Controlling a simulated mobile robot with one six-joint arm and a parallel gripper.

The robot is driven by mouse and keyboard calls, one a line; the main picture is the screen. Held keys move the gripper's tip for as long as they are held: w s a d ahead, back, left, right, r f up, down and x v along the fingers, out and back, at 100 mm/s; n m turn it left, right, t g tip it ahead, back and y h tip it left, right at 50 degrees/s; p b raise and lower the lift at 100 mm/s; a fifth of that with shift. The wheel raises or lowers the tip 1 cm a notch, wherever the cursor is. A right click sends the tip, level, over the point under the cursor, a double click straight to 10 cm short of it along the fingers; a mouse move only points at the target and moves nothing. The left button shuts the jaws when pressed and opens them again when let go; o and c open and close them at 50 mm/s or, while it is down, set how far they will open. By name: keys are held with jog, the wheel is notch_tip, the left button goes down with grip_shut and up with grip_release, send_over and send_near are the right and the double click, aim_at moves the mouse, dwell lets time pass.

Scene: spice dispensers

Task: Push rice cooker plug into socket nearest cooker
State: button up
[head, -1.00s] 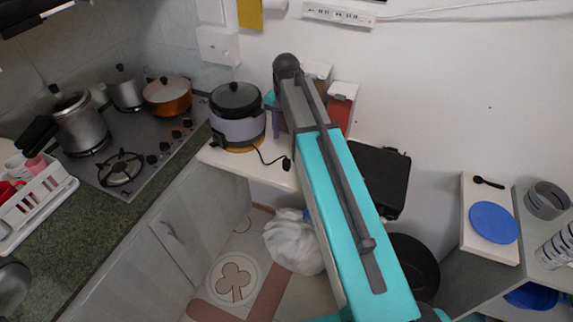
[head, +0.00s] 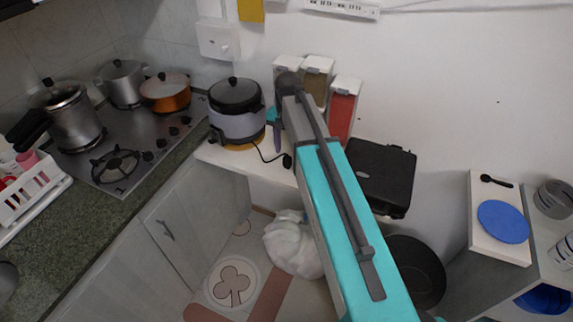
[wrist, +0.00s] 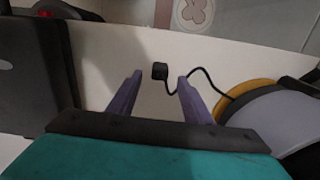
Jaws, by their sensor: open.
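The rice cooker (head: 237,112), grey with a dark lid, stands on the white shelf and partly shows in the wrist view (wrist: 270,120). Its black plug (head: 287,161) lies on the shelf to its right, with the black cord running to the cooker. In the wrist view, the plug (wrist: 160,71) appears between and slightly beyond the purple fingertips of my gripper (wrist: 160,77). The gripper is open and empty. In the head view, only part of it (head: 277,136) shows beside the cooker. A white socket box (head: 218,40) is on the wall above the cooker.
Spice dispensers (head: 342,108) stand behind my arm. A black case (head: 382,178) is to the right. A power strip (head: 342,8) is high on the wall. The stove (head: 132,150) with pots is left. A white bag (head: 290,245) lies below the shelf.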

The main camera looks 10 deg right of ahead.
aim_at(287, 157)
dwell(0.3)
jog(key=shift+f+b, duration=1.8)
jog(key=shift+f, duration=0.8)
jog(key=shift+c, duration=0.4)
jog(key=c, duration=1.1)
